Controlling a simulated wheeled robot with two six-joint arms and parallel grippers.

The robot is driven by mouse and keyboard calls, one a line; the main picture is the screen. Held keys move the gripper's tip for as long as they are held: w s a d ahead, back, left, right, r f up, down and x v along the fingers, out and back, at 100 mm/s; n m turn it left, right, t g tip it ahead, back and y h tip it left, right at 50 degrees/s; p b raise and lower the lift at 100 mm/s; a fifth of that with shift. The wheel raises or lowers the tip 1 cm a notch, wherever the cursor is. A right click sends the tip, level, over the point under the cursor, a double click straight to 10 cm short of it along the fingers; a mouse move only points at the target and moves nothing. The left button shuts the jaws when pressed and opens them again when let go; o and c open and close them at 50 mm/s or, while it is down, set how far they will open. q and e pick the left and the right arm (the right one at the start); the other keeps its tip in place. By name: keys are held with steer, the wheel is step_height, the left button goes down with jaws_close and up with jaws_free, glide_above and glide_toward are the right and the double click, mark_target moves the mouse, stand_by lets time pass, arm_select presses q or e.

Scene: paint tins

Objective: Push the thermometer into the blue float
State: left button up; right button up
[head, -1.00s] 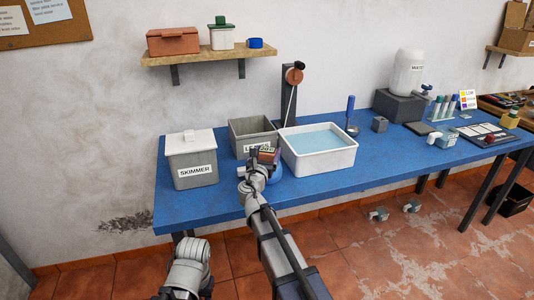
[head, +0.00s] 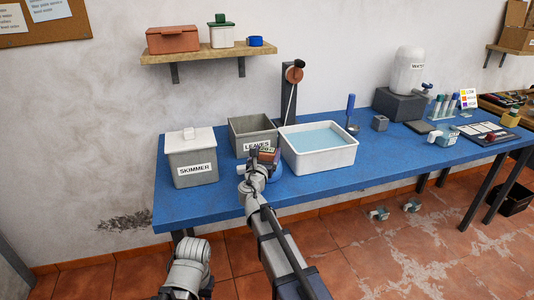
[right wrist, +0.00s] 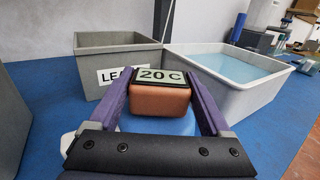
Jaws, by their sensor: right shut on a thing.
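The thermometer is an orange block with a "20 C" display (right wrist: 160,77). My right gripper (right wrist: 155,90) is shut on it, a purple finger on either side. In the head view my right gripper (head: 262,157) holds the thermometer (head: 269,154) near the table's front edge, in front of the grey bins. The light blue float (head: 275,173) is on the table under the thermometer, partly hidden by my gripper. It also shows below the block in the right wrist view (right wrist: 160,125). I cannot tell whether the thermometer's lower end is inside the float.
Behind is the grey "LEAVES" bin (head: 240,124); the white water basin (head: 320,165) is close on the right. The lidded "SKIMMER" bin (head: 192,178) stands left. The blue table (head: 225,196) is bare around its front edge here.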

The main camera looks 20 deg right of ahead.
mark_target(266, 158)
steer(key=shift+f, duration=0.3)
stand_by(0.4)
steer(key=o, duration=0.9)
steer(key=v, duration=0.8)
steer(key=shift+f, duration=0.1)
steer(key=shift+w, duration=0.1)
